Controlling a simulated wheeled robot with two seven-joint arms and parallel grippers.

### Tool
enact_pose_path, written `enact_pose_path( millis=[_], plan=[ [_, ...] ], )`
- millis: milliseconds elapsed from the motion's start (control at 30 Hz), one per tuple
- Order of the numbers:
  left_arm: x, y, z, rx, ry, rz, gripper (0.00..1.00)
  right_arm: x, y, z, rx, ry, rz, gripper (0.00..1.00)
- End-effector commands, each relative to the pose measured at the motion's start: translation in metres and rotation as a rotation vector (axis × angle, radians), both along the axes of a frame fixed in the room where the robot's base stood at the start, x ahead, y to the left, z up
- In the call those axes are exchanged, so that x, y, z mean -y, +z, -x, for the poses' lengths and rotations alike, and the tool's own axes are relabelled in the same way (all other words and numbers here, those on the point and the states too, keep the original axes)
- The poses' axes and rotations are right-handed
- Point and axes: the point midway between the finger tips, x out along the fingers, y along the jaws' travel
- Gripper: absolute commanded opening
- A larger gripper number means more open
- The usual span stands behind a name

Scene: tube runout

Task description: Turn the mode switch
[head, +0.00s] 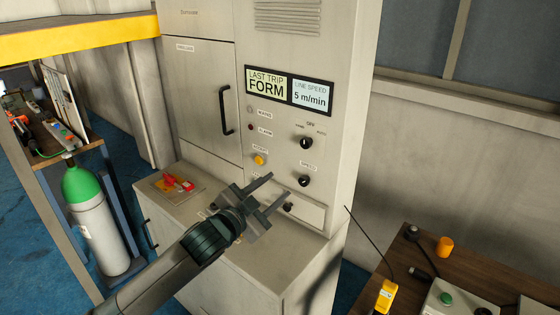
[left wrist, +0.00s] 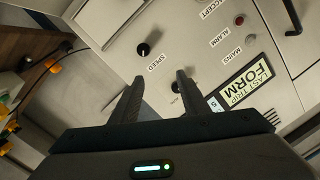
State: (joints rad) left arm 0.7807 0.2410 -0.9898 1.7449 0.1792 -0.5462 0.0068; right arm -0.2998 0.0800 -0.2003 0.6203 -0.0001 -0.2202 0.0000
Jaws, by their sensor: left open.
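The mode switch (head: 306,142) is a black knob on the upright cabinet face, with small labels around it, one reading AUTO. In the left wrist view the mode switch (left wrist: 177,87) shows partly behind the right-hand finger. The similar speed knob (head: 304,180) sits below it, and it shows in the left wrist view (left wrist: 143,49) beyond the fingers. My left gripper (head: 277,186) is open and empty in front of the panel, lower than the mode switch in the head view. The wrist view (left wrist: 158,77) shows its two fingers apart. My right gripper is out of view.
A display (head: 289,90) is above the knobs. An amber button (head: 260,160) is to their left, and a door handle (head: 226,111) further left. The cabinet ledge (head: 180,212) carries a red object (head: 180,182). A brown bench (head: 445,265) stands at the right.

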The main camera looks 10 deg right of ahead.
Motion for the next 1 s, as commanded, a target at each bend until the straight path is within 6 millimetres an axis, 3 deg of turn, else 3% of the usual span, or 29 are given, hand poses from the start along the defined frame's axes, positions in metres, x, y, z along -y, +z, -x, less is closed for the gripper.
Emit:
enact_pose_path(
  millis=[100,300,1000],
  plan=[
    [0.012,0.034,-0.013,0.096,-0.050,-0.031,0.41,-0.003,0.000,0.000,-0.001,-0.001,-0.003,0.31],
    [0.022,0.063,-0.022,0.180,-0.099,-0.059,0.41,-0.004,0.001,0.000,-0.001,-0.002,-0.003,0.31],
    [0.028,0.069,-0.027,0.197,-0.109,-0.064,0.41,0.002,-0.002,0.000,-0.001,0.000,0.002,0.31]
  ],
)
